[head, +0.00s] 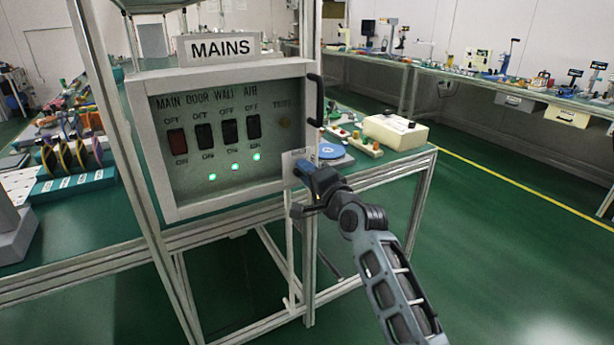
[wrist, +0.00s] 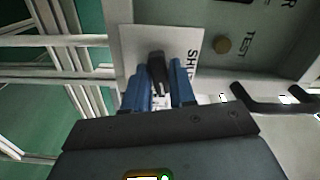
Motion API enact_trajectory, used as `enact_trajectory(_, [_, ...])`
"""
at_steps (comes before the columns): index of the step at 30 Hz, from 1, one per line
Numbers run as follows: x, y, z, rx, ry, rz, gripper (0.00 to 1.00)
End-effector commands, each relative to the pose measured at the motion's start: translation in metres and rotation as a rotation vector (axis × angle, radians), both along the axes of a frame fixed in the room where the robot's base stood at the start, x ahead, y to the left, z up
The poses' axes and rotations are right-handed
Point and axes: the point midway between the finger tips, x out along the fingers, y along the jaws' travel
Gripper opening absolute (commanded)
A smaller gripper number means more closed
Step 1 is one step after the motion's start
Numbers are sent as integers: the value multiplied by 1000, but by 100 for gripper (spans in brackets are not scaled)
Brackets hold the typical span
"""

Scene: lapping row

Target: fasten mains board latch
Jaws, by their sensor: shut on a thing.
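The mains board (head: 190,208) is a grey framed box under a MAINS sign, mounted on an aluminium frame. Its latch is a small black knob (wrist: 157,72) on a white plate (wrist: 132,45) at the board's lower right corner. Lettering on the plate is partly hidden and starts "SHU". My gripper (head: 303,172) reaches the plate from the lower right in the head view, hiding the knob there. In the wrist view its blue fingers stand on both sides of the knob, shut on it.
A black handle (head: 316,100) sticks out from the board's right edge, above my gripper. Behind the face are a red switch (head: 177,141), several black switches and three lit green lamps. A green bench (head: 405,163) stands behind; open green floor lies right.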

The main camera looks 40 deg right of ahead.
Motion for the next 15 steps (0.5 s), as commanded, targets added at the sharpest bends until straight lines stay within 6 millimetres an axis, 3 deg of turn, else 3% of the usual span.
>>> enact_trajectory(15, [0,1,-4,-468,136,1,0])
